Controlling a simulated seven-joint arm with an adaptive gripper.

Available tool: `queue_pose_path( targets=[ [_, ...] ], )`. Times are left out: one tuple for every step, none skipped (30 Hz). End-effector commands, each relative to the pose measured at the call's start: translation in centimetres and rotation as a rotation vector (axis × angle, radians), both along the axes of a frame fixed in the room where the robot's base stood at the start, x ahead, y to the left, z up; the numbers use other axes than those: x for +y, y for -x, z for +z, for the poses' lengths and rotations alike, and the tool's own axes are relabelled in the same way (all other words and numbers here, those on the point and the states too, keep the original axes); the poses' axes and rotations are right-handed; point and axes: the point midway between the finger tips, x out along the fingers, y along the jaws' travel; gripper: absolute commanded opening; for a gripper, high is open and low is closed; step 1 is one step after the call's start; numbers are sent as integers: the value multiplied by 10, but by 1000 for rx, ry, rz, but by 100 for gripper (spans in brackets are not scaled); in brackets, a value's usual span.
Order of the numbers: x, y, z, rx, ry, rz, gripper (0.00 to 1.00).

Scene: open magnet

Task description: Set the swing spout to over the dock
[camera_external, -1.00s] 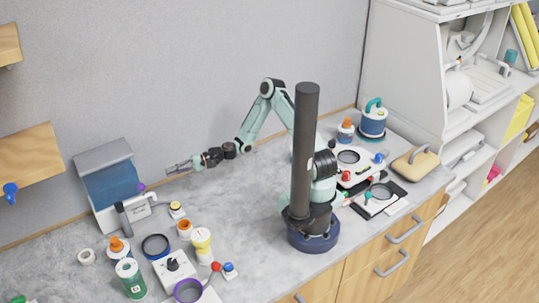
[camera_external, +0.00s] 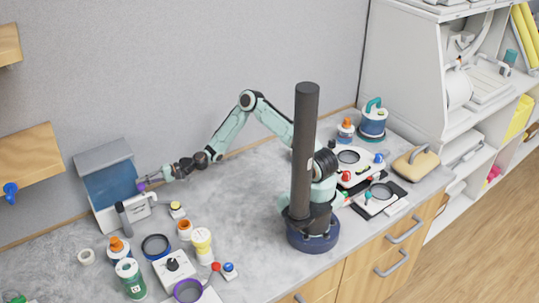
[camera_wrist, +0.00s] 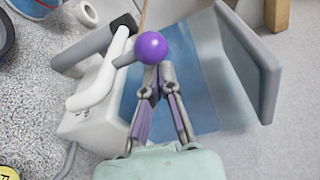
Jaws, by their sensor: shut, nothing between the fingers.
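What looks like the swing spout is a pale tube (camera_wrist: 101,82) with a purple ball (camera_wrist: 152,47) on a short grey stem, at the white base of a grey-and-blue unit; the purple ball also shows in the external view (camera_external: 141,187). My gripper (camera_wrist: 156,72) is shut and empty, with its fingertips right at the ball in the wrist view. Whether they touch it I cannot tell. In the external view my gripper (camera_external: 147,182) is in front of the blue panel (camera_external: 108,187). I cannot tell which part is the dock.
The counter's middle is clear.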

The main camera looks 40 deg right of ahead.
Motion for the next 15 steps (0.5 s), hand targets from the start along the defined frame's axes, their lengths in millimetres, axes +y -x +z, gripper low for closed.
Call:
queue_pose_path(
  targets=[
    [0, 0, 0, 0, 0, 0, 0],
    [0, 0, 0, 0, 0, 0, 0],
    [0, 0, 0, 0, 0, 0, 0],
    [0, 0, 0, 0, 0, 0, 0],
    [0, 0, 0, 0, 0, 0, 0],
    [0, 0, 0, 0, 0, 0, 0],
    [0, 0, 0, 0, 0, 0, 0],
    [0, 0, 0, 0, 0, -1, 0],
    [0, 0, 0, 0, 0, -1, 0],
    [0, 0, 0, 0, 1, -3, 0],
    [0, 0, 0, 0, 0, -5, 0],
    [0, 1, 0, -1, 0, -10, 0],
    [0, 1, 0, 0, 0, -15, 0],
    [0, 2, 0, 1, 1, -20, 0],
    [-1, 4, 0, 1, 1, -32, 0]
  ],
)
